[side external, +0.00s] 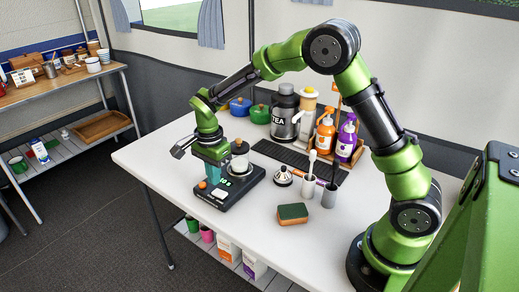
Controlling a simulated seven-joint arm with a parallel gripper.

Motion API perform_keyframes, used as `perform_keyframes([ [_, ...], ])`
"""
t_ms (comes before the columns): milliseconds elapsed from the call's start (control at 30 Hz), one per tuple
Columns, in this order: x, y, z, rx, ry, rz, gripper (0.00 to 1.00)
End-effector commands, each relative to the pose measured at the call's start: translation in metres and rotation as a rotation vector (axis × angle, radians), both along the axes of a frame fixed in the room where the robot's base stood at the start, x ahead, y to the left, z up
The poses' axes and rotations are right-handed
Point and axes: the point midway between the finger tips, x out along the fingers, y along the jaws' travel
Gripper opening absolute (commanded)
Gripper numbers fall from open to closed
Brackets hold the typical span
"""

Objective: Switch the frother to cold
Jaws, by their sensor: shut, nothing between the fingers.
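The frother (228,189) is a dark, flat-based appliance on the white table, left of the middle. A round metal and white vessel (239,167) stands on its back part. An orange knob (203,184) sits at its front left, with a pale control (219,194) and small lit green marks beside it. My gripper (212,179) points down over the left part of the frother, close behind the orange knob, and is shut and empty. I cannot tell whether its tips touch the frother. The setting labels are too small to read.
The table's front left is clear.

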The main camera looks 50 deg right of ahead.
Motion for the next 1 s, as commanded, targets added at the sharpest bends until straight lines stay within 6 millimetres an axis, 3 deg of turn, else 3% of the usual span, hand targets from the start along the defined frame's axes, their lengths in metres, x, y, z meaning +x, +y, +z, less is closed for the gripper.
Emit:
perform_keyframes([
  [1000, 0.0, 0.0, 0.023, 0.0, -0.001, -0.001, 0.0],
])
